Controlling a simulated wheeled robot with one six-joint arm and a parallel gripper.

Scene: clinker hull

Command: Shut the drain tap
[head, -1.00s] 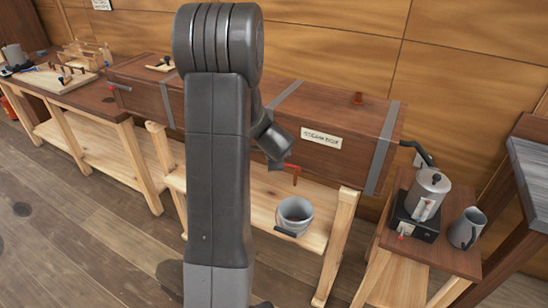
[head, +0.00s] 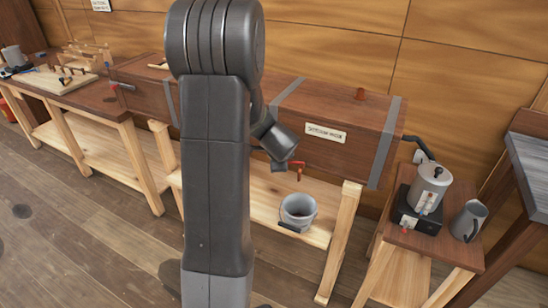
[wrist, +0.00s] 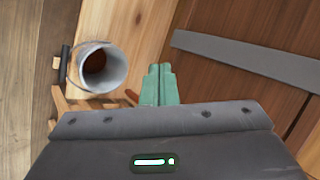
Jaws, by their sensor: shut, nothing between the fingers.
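The drain tap (head: 299,168) is a small red fitting low on the front of the long wooden steam box (head: 350,150). It shows just right of my gripper's dark body (head: 279,141) in the head view, with a short part pointing down. In the wrist view my gripper's green fingers (wrist: 157,83) are together with nothing between them.
The bucket sits on the pale lower shelf (head: 263,205) of the box's stand. To the right, a small table holds a metal boiler (head: 430,188) on a dark burner and a grey jug (head: 468,222). A workbench (head: 85,115) stands left. Open floor lies in front.

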